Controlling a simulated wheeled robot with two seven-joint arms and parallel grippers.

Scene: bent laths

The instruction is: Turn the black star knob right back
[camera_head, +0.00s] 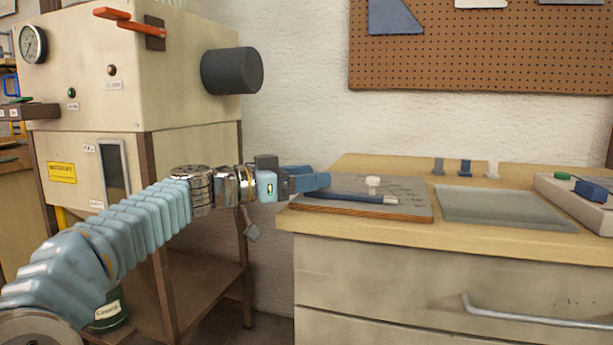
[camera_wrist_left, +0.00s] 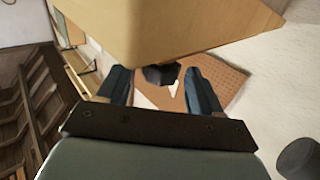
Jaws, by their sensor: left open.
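The black star knob (camera_wrist_left: 160,75) shows in the left wrist view as a dark lobed shape just under a wooden edge. It lies between the two blue fingers of my left gripper (camera_wrist_left: 165,90), which are apart, one on each side of it. I cannot tell whether either finger touches it. In the head view my left gripper (camera_head: 308,179) reaches to the left end of the workbench (camera_head: 400,235), its fingers pointing right. I cannot make out the knob there; the gripper may hide it. My right gripper is not in view.
A grey board with a white knob (camera_head: 373,181) and a dark blue bar (camera_head: 350,196) lies beside the gripper. A grey mat (camera_head: 500,207) lies to the right. A cream cabinet with a dark cylinder (camera_head: 232,71) stands behind my left arm. A pegboard (camera_head: 480,50) hangs above.

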